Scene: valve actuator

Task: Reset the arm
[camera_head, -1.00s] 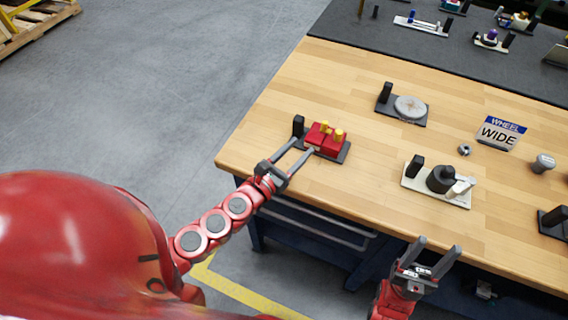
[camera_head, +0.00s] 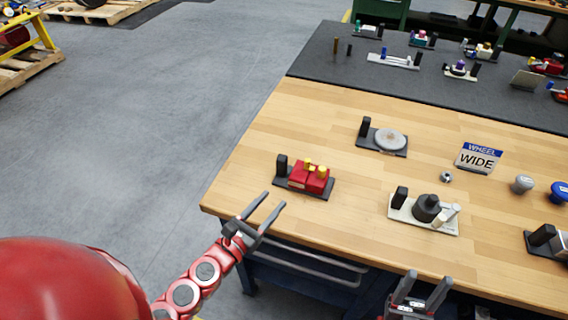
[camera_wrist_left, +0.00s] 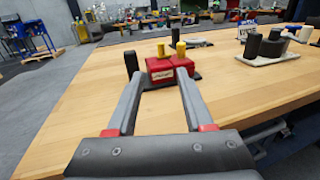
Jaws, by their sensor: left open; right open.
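My left gripper (camera_head: 266,207) is open and empty at the front left edge of the wooden table. Ahead of it stands a red valve block (camera_head: 309,178) with yellow knobs on a dark base plate with a black post. The block also shows in the left wrist view (camera_wrist_left: 160,71), beyond the two open fingers (camera_wrist_left: 158,92), apart from them. My right gripper (camera_head: 424,287) is open and empty at the table's front edge, low in the head view.
On the wooden table (camera_head: 300,120) are a round grey disc on a base (camera_head: 390,139), a light plate with a black cylinder (camera_head: 427,208), a WHEEL WIDE sign (camera_head: 479,158), a small nut (camera_head: 446,177) and knobs (camera_head: 522,184). A dark mat (camera_head: 330,62) with several devices lies behind.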

